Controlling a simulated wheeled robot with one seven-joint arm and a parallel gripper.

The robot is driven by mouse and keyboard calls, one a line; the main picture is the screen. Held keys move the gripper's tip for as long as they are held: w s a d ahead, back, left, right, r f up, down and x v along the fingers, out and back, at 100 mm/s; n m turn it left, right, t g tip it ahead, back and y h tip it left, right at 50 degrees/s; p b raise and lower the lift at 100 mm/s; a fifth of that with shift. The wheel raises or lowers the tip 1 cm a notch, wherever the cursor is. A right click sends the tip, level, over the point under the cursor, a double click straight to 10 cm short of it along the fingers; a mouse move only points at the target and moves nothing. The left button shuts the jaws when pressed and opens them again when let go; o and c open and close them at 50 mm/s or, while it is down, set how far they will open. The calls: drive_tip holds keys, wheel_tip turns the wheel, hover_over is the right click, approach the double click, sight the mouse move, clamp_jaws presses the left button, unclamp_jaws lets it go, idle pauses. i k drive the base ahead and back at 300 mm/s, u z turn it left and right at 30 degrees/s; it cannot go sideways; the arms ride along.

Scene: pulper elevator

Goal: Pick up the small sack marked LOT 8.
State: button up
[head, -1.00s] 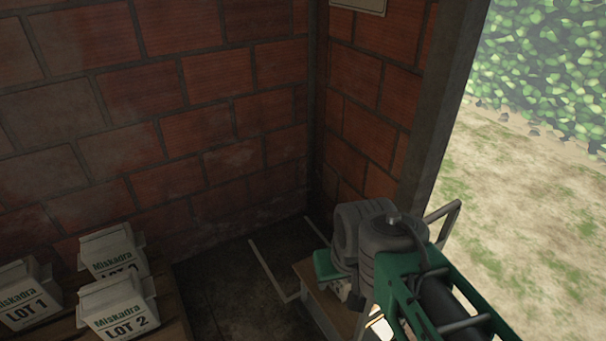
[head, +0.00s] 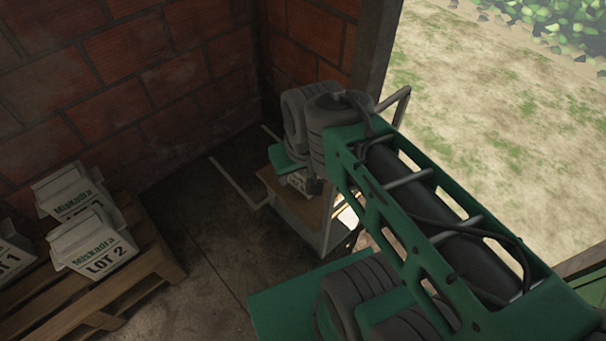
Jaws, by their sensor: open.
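A small white sack (head: 298,182) with dark print lies on a wooden-topped stand (head: 318,216) in the head view. Its print is too small and covered to read, so I cannot tell whether it says LOT 8. My gripper (head: 304,178) is open at the far end of my green and grey arm, low over this sack. The arm's wrist hides most of the gripper and part of the sack. I cannot see whether the fingers touch the sack or stand around it.
A wooden pallet (head: 144,260) at the left holds white sacks, including one marked LOT 2 (head: 95,250). Another sack (head: 70,195) is behind it. A brick wall (head: 150,90) closes the back; the doorway opens right. Dark floor between pallet and stand is clear.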

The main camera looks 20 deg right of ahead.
sight(298, 179)
drive_tip(key=u, duration=1.1)
drive_tip(key=i, duration=1.55)
drive_tip(key=z, duration=0.25)
